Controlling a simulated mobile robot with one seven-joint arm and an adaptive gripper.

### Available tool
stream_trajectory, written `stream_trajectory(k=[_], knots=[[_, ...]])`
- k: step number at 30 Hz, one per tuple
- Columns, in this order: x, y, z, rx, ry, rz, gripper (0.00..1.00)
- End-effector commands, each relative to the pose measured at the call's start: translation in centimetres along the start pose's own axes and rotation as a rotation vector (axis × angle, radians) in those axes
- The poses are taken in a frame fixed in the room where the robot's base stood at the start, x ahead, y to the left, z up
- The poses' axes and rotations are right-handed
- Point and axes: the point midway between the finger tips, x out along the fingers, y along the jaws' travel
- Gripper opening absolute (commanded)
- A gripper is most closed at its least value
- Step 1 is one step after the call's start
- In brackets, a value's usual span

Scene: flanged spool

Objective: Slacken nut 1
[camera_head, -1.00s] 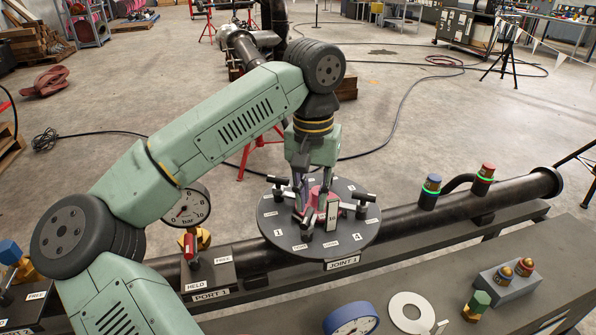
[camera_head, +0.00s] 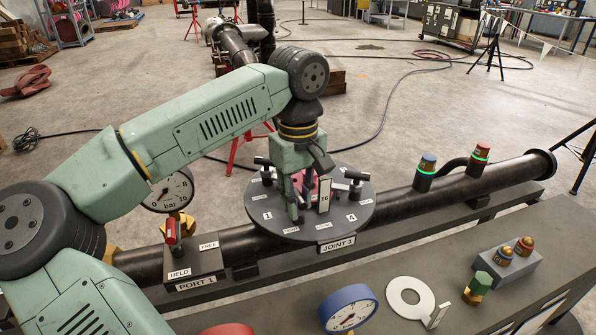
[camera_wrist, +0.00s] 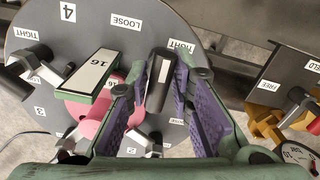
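The round grey plate labelled JOINT 1 (camera_head: 351,217) carries several nuts with black-tipped handles, and tags reading TIGHT and LOOSE. The label 1 (camera_head: 267,216) shows at its left front. My gripper (camera_head: 296,213) is low over the plate's front left, pointing down. In the wrist view its purple-padded fingers (camera_wrist: 160,82) stand open on either side of a black handle (camera_wrist: 158,72). I take this handle to be nut 1's, as labels 2, 3 and 4 lie elsewhere; its own label is hidden there. Narrow gaps seem to remain beside the handle.
A pink centre piece (camera_wrist: 88,118) and an upright block marked 16 (camera_wrist: 96,72) stand close beside the fingers. The PORT 1 box (camera_head: 194,266) with a red lever and a pressure gauge (camera_head: 167,192) are to the left. A blue-rimmed gauge (camera_head: 350,309) lies in front.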

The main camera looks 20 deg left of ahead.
Motion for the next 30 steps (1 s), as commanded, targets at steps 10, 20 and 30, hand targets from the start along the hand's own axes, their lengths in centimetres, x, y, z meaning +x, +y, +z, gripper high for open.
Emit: stream_trajectory(k=[10,20,30], knots=[[0.2,0.1,0.0,-0.602,0.001,0.002,0.19],[0.1,0.0,0.0,-1.019,0.001,0.002,0.19],[-1.7,0.1,0.0,-0.856,0.000,0.004,0.19]])
